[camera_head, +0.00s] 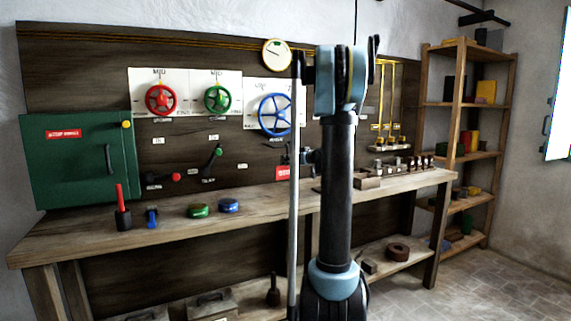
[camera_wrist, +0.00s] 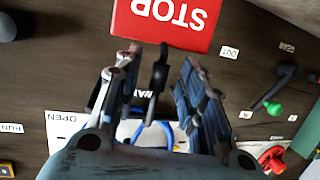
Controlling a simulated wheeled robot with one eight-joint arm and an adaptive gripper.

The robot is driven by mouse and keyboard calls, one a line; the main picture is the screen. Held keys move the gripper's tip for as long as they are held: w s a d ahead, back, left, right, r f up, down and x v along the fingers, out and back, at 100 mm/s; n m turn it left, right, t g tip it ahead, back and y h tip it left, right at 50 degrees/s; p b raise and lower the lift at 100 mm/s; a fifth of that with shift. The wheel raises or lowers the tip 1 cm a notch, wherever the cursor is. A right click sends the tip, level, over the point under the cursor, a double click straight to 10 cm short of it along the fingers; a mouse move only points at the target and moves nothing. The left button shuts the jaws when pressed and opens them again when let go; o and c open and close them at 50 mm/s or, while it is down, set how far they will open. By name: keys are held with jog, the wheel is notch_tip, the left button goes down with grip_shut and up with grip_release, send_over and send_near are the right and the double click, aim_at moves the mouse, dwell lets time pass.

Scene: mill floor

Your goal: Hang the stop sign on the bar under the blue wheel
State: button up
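The red stop sign (camera_head: 283,173) shows below the blue wheel (camera_head: 275,114) on the wall board. In the wrist view the sign (camera_wrist: 167,20) appears upside down at the top, just beyond my fingertips. A dark, upright bar-like piece (camera_wrist: 158,75) stands between my fingers and reaches toward the sign's edge. I cannot tell whether the sign hangs on it. My gripper (camera_wrist: 160,62) is open, its fingers apart on both sides of this piece. In the wrist view the blue wheel (camera_wrist: 180,135) is mostly hidden behind my gripper. In the head view my arm hides most of the gripper.
A green-knobbed lever (camera_wrist: 273,106) and a red wheel or knob (camera_wrist: 272,157) are near the right in the wrist view. The workbench (camera_head: 75,237) below holds several small tools. A green cabinet (camera_head: 80,170) is at left, shelves (camera_head: 463,104) at right.

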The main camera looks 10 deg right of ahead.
jog(key=shift+s+d, duration=0.1)
jog(key=v, duration=1.1)
jog(key=s+a+f+m+g+h, duration=0.1)
jog(key=s+a+f+g, duration=0.45)
jog(key=s, duration=0.65)
jog(key=s+a+f+m+g+h, duration=0.1)
jog(key=s+a+f+g, duration=0.1)
jog(key=s+a+f, duration=0.75)
jog(key=s+d+f+m+g+h, duration=0.1)
jog(key=s+f, duration=0.4)
jog(key=s, duration=0.6)
jog(key=s+d+f+m+g+h, duration=0.2)
jog(key=s+d+f+g+h, duration=0.1)
jog(key=s, duration=0.8)
notch_tip(320, 180, down, 3)
jog(key=d+h, duration=0.1)
jog(key=d, duration=0.1)
jog(key=shift+s+d+m+h, duration=0.3)
jog(key=shift+s+d, duration=0.1)
